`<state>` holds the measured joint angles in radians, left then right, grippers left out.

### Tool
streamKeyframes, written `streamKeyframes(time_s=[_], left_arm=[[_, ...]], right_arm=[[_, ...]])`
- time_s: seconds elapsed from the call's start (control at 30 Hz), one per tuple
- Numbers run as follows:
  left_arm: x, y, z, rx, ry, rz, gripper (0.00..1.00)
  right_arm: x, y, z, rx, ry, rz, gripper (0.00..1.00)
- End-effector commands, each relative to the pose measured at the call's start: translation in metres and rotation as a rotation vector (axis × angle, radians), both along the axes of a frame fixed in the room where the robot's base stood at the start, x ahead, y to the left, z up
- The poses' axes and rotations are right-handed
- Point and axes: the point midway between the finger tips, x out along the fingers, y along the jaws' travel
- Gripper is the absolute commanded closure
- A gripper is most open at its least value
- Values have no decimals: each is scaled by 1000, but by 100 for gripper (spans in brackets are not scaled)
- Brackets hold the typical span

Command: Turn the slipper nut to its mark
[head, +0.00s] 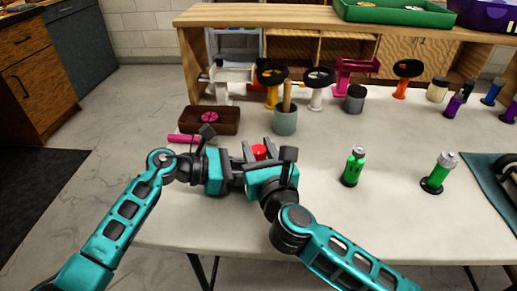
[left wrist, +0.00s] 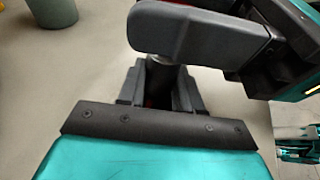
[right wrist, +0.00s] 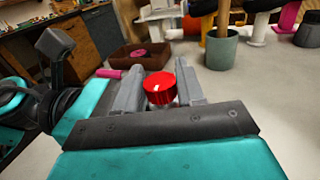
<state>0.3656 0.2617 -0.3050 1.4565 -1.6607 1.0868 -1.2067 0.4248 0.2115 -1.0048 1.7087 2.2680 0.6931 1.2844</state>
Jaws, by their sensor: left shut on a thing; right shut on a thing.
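A red round cap (head: 259,151), which may be the slipper nut, sits between the fingers of my right gripper (head: 262,157). In the right wrist view the red cap (right wrist: 160,88) stands upright between the two grey fingers (right wrist: 160,95), with a pale part just under it. My left gripper (head: 238,165) comes in from the left and meets the right one low at the same spot. In the left wrist view its fingers (left wrist: 158,90) are close around a part that is mostly hidden by my right gripper (left wrist: 200,35). No mark can be made out.
A brown tray (head: 190,122) with a pink wheel and a pink handle (head: 185,138) lie behind left. A grey-green cup (head: 285,122) stands just behind the grippers. Green bottles (head: 353,168) stand to the right. Several stands line the back.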

Motion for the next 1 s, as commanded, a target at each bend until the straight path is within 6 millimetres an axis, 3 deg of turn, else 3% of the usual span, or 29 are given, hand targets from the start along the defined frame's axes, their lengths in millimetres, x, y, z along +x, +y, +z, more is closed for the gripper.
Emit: streamKeyframes(time_s=[0.6, 0.63, 0.83, 1.0], left_arm=[[0, 0, -1, 3, 1, -1, 92], [0, 0, -1, 3, 1, -1, 92], [0, 0, -1, 2, 2, -1, 92], [0, 0, -1, 2, 2, 0, 92]], right_arm=[[0, 0, 1, 1, 0, -45, 92], [0, 0, 1, 1, 0, -45, 61], [0, -1, 0, 1, 1, -46, 42], [0, -1, 0, -1, 2, -46, 41]])
